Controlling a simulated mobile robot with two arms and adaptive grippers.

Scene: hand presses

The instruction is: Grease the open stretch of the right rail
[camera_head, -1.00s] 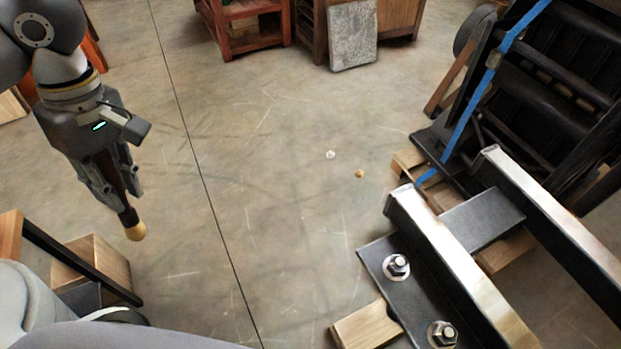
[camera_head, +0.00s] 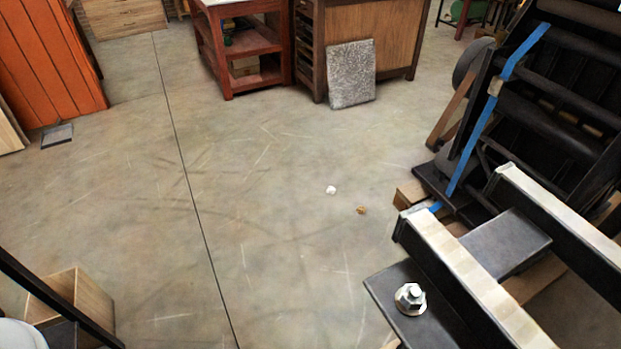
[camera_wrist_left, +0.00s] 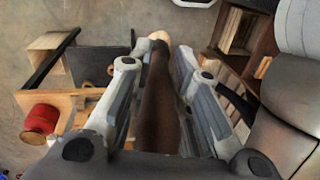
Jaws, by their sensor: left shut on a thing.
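In the left wrist view my left gripper (camera_wrist_left: 156,62) is shut on a brush (camera_wrist_left: 158,112) with a dark brown handle. Its pale rounded tip (camera_wrist_left: 158,37) points away past the fingers, over the floor. In the head view two parallel dark rails with bright, pale tops lie at lower right. The right rail (camera_head: 562,220) runs down off the right edge, and the left rail (camera_head: 470,275) runs beside it. A dark cross plate (camera_head: 507,242) joins them. Neither rail is recognisable in the wrist view, and neither gripper shows in the head view.
A black press with a blue strap (camera_head: 478,122) stands behind the rails. A bolt (camera_head: 410,298) stands on the plate beside the left rail. A wooden box (camera_head: 95,298) is at lower left. A red container (camera_wrist_left: 38,122) shows in the wrist view.

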